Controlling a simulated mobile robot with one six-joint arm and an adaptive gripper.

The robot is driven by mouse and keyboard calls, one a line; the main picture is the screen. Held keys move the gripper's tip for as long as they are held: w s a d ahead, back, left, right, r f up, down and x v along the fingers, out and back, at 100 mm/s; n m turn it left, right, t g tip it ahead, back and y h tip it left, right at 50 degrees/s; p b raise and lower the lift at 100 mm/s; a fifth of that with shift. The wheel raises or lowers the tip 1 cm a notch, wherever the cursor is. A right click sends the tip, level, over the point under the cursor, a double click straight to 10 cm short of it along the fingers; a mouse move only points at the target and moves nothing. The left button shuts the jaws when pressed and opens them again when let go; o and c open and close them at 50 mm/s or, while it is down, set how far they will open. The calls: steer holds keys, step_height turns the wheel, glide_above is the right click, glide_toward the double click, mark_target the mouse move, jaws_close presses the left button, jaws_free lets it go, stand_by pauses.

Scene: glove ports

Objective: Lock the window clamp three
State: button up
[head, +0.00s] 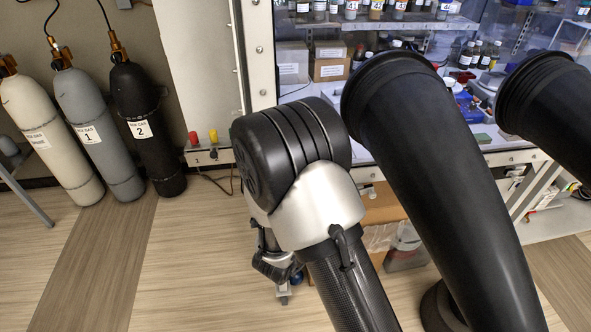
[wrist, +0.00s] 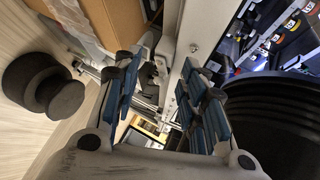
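My gripper (wrist: 162,95) is open in the wrist view, its blue-padded fingers apart with no object clearly held. A metal and dark fitting (wrist: 148,84) shows beyond and between the fingers, beside the pale window frame (wrist: 200,38); it may be a clamp, but I cannot read a number or tell its lock state. In the head view my gripper (head: 277,266) is partly hidden behind my arm, low in front of the cabinet. A small fitting (head: 515,171) sits on the cabinet's lower frame at the right. I cannot tell which clamp is number three.
Two black glove sleeves (head: 430,150) (head: 555,105) stick out from the window. In the wrist view a large black ribbed sleeve (wrist: 275,120) is close on the right. A cardboard box (wrist: 110,20) is at upper left. Gas cylinders (head: 90,125) stand at left; floor (head: 200,270) there is clear.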

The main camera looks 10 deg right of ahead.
steer(key=s+a+r+n+y+p, duration=0.1)
steer(key=a+r+n+y, duration=0.2)
steer(key=r, duration=0.3)
steer(key=s+a+r+n+g+y+p, duration=0.1)
steer(key=a+r+n+y, duration=0.1)
steer(key=r+n, duration=0.3)
steer(key=s+a+r+n+y+p, duration=0.1)
steer(key=a+r+n+y, duration=0.2)
steer(key=r, duration=0.4)
steer(key=shift+s+a+r+n+g+y, duration=0.15)
steer(key=shift+s+a+n+g+y, duration=0.15)
steer(key=shift+n+y, duration=0.4)
steer(key=shift+w, duration=0.15)
